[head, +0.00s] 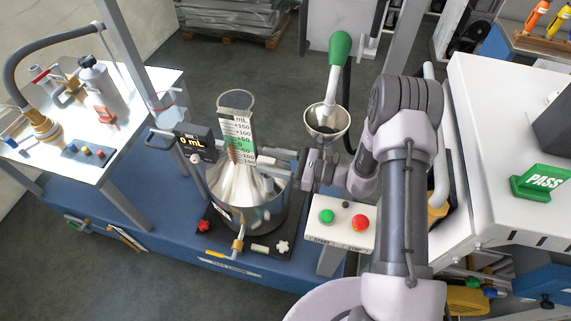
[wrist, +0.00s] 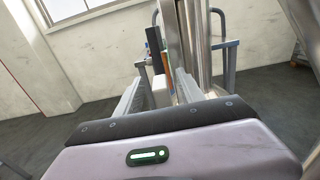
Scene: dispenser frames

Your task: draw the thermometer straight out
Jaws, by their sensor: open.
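I cannot pick out the thermometer with certainty. A thin rod with a pale round top (head: 195,159) stands at the left rim of the steel pot (head: 262,215), but I cannot tell if it is the thermometer. A mL scale plate (head: 238,128) with a green band stands upright above the pot, beside a black display (head: 195,143) reading 0 mL. My gripper (head: 283,163) is right of the scale plate, over the pot's right side, pointing left. In the wrist view my gripper (wrist: 160,88) is open, with nothing clearly held between its fingers.
A white button box (head: 341,226) with green and red buttons is just below my gripper.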

